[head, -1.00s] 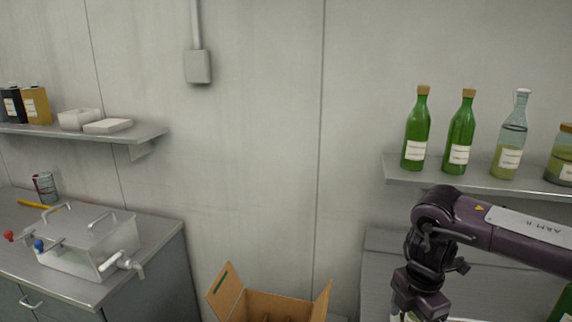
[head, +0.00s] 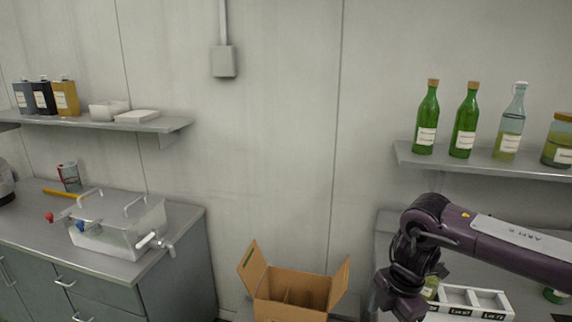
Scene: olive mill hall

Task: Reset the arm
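My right arm comes in from the right edge in the head view, dark purple, bent at the elbow with its forearm hanging down. Its lower end runs to the bottom edge near the labelled white rack (head: 470,299), and no fingertips show, so the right gripper is out of view. My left arm and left gripper do not show. Part of a greenish bottle (head: 430,288) shows just right of my forearm; I cannot tell whether they touch.
At left, a counter (head: 120,262) holds a steel tank (head: 122,232) with a tap. Bottles stand on the right shelf (head: 484,163). A left shelf (head: 150,127) holds tins and white boxes.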

